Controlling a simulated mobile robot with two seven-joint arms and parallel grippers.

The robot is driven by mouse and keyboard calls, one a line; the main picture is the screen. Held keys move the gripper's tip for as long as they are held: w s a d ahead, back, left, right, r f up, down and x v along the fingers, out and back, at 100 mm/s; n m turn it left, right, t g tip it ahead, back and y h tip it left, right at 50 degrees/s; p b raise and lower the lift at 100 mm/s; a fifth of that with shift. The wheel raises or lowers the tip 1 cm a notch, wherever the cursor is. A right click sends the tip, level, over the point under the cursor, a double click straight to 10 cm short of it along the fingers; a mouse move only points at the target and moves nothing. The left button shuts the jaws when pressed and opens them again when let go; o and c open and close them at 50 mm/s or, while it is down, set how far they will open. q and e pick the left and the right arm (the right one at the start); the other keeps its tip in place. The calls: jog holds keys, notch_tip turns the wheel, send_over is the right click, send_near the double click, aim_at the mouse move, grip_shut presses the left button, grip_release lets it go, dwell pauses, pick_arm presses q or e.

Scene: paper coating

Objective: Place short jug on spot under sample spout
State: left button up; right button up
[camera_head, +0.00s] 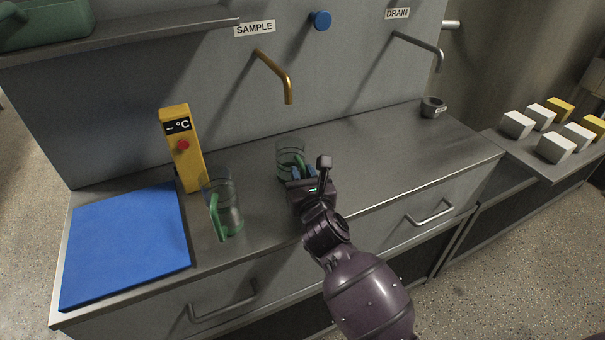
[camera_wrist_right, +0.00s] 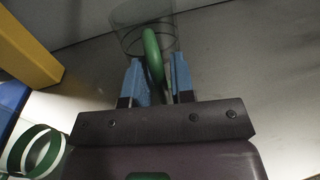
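The short jug (camera_head: 290,153) is clear with a green handle and stands upright on the metal counter, below the yellow sample spout (camera_head: 289,92) in the head view. My right gripper (camera_head: 302,173) is at its near side. In the right wrist view, the blue fingers (camera_wrist_right: 160,82) lie close on both sides of the green handle of the short jug (camera_wrist_right: 124,35) and look shut on it. Finger contact is hard to see. Any marked spot under the spout is not visible. My left gripper is not in view.
A taller clear jug (camera_head: 231,219) with a green handle stands left of my right gripper. A yellow thermometer (camera_head: 188,165) and a blue mat (camera_head: 125,245) are farther left. The counter to the right (camera_head: 390,150) is clear up to a small drain cup (camera_head: 433,107).

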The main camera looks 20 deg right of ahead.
jog(key=shift+o, duration=1.2)
jog(key=shift+r, duration=0.25)
jog(key=s+a+p, duration=0.1)
jog(key=s, duration=1.1)
jog(key=shift+a, duration=0.2)
